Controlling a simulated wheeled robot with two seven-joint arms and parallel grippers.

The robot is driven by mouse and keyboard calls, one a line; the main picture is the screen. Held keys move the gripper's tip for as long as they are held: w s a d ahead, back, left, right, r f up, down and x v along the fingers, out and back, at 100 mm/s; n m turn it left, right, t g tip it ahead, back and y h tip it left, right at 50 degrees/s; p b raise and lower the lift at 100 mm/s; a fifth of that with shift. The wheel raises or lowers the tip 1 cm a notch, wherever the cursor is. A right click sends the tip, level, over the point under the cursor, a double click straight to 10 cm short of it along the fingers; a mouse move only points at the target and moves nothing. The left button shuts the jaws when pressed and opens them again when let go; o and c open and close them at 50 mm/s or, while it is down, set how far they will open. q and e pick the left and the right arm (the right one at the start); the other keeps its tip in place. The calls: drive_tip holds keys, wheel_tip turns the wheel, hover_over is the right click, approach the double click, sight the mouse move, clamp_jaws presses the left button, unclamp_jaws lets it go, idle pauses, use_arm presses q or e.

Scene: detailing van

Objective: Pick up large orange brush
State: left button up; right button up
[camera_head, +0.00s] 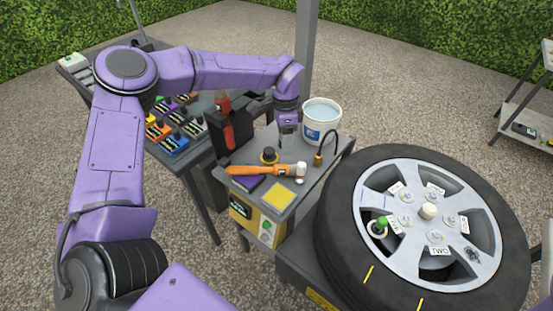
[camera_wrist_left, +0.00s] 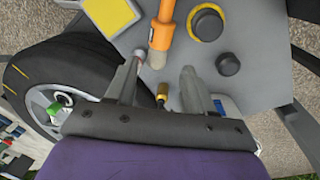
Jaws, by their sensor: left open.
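The large orange brush (camera_head: 262,170) lies across the top of the small grey cart, its pale bristle end toward the right. In the left wrist view the brush (camera_wrist_left: 165,30) comes in from the top edge, and its pale tip points between my fingers. My left gripper (camera_head: 288,148) points down over the cart, just behind the bristle end. In the wrist view the left gripper (camera_wrist_left: 158,78) is open, and nothing shows gripped between its fingers. The brush tip appears close to the fingers but not between them. My right gripper is not in view.
On the cart are a yellow pad (camera_head: 279,196), a black knob with a yellow ring (camera_head: 269,156) and a brass-ended hose (camera_head: 318,160). A white bucket (camera_head: 322,119) stands behind. A red-topped tool (camera_head: 223,104) stands left. A large wheel (camera_head: 345,235) fills the right.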

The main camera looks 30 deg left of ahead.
sight(281, 165)
use_arm(q)
drive_tip(key=f, duration=0.2)
drive_tip(key=s+f+p, duration=0.1)
drive_tip(key=f, duration=0.1)
drive_tip(key=shift+s+d, duration=0.1)
drive_tip(key=shift+d, duration=0.05)
drive_tip(key=f, duration=0.1)
drive_tip(key=f+p, duration=0.1)
drive_tip(key=f, duration=0.1)
drive_tip(key=f+p, duration=0.1)
drive_tip(key=f, duration=0.1)
drive_tip(key=shift+s+a+f, duration=0.1)
drive_tip(key=shift+s+a, duration=0.15)
drive_tip(key=shift+s, duration=0.05)
drive_tip(key=shift+f, duration=0.4)
drive_tip(key=c, duration=0.9)
wheel_tip(281, 165, up, 9)
drive_tip(key=shift+r+b, duration=0.1)
drive_tip(key=shift+b, duration=1)
drive_tip(key=shift+r, duration=0.45)
